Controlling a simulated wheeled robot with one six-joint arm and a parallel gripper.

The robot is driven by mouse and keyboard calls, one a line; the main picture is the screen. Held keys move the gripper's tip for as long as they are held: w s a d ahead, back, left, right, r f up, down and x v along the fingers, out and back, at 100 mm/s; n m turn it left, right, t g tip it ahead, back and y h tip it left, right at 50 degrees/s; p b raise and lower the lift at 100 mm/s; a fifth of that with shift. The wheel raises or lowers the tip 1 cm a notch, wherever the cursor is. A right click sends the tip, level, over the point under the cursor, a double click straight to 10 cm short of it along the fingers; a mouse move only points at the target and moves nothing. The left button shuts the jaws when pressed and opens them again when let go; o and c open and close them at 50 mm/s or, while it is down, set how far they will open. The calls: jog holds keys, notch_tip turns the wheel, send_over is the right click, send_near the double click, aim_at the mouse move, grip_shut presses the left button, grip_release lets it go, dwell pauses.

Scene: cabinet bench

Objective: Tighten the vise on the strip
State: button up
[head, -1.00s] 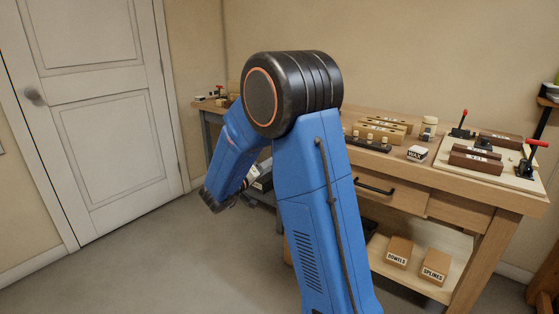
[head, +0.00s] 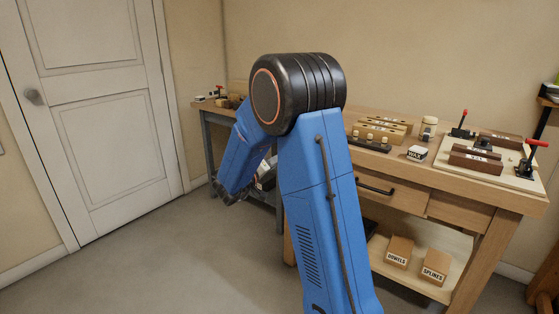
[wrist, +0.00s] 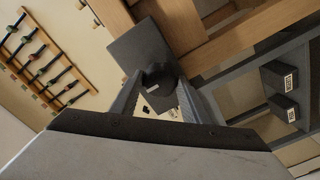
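In the wrist view a dark square plate (wrist: 139,47) stands at the wooden bench edge; it looks like the vise's front jaw. A dark round hub (wrist: 158,75) lies just below it, with a small pale bar on its face. My gripper (wrist: 159,85) points at the hub, its two grey fingers apart on either side of it. I cannot tell whether the fingertips touch the hub. I cannot make out the strip. In the head view my arm hides the vise and the gripper's fingertips.
A workbench (head: 505,192) on the right carries clamps, wooden blocks and a WAX box (head: 417,153). DOWELS (head: 399,251) and SPLINES (head: 434,265) boxes sit on its lower shelf. A grey-legged bench stands behind my arm. The floor toward the white door (head: 100,110) is clear.

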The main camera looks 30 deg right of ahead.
jog(key=shift+c, duration=0.9)
jog(key=shift+m, duration=2)
jog(key=shift+m, duration=0.4)
jog(key=shift+d+m, duration=0.1)
jog(key=shift+m, duration=1.5)
jog(key=shift+m, duration=2)
